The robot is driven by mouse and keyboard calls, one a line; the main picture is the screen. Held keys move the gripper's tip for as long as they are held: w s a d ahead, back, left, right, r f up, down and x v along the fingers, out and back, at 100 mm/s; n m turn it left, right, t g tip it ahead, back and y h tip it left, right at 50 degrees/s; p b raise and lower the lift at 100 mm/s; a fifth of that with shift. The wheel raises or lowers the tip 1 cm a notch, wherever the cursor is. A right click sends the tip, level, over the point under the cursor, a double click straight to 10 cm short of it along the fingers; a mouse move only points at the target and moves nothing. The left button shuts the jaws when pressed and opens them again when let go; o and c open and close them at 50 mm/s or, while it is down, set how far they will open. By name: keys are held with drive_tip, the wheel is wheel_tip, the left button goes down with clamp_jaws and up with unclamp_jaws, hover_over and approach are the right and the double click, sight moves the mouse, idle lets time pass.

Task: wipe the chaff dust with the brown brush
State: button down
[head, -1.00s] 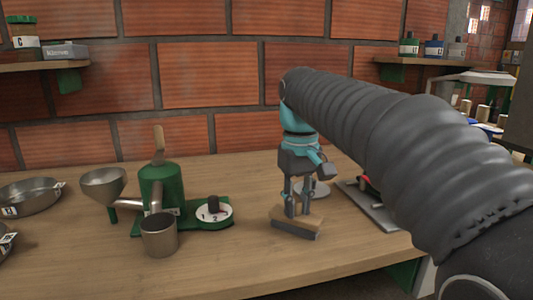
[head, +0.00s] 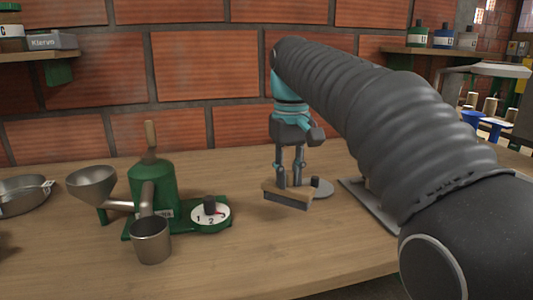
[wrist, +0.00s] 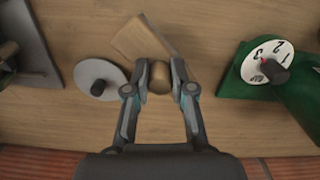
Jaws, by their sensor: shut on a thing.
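The brown brush (head: 287,195) is a wooden block with a dark bristle side, in the middle of the head view. My gripper (head: 289,184) points down and is shut on its upright handle. In the wrist view, the brush block (wrist: 138,40) lies beyond the round wooden handle (wrist: 158,78), which is between the fingertips of my gripper (wrist: 159,82). The brush seems to be just above the table; I cannot tell whether it touches. I cannot make out the chaff dust in either view.
A green pulper (head: 153,185) with a funnel, metal cup (head: 151,240) and numbered dial (head: 210,216) stands left of the brush. A grey disc (head: 321,187) with a dark knob is close behind it. A metal tray (head: 365,205) is at right. The front table is clear.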

drive_tip(key=shift+r, duration=2.45)
drive_tip(key=shift+s, duration=0.1)
